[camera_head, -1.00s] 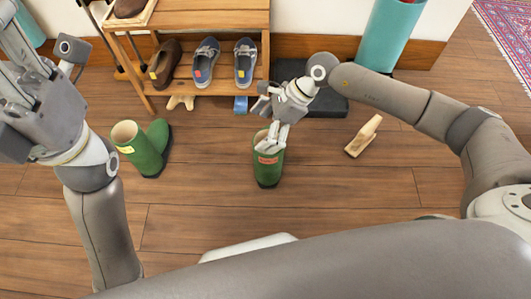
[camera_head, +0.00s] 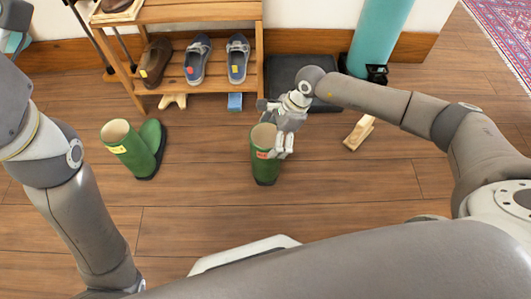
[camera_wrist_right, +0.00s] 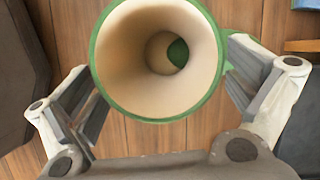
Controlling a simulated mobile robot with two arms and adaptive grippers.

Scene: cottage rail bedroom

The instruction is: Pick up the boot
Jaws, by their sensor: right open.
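A green boot (camera_head: 264,169) with a cream lining and a red label stands upright on the wooden floor, mid-view. My right gripper (camera_head: 281,148) is open at the right side of its top in the head view. In the right wrist view the boot's round opening (camera_wrist_right: 125,60) lies between the two spread fingers, and I look down into the shaft. I cannot tell whether a finger touches it. A second green boot or pair (camera_head: 129,151), with a yellow label, stands to the left. My left arm is at the left edge; its gripper fingers are out of view.
A wooden shoe rack (camera_head: 190,85) with a brown shoe (camera_head: 154,61) and blue shoes (camera_head: 237,60) stands behind. A dark mat (camera_head: 300,78), a teal cylinder (camera_head: 378,38) and a wooden piece (camera_head: 358,132) are to the right. Floor between the boots is clear.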

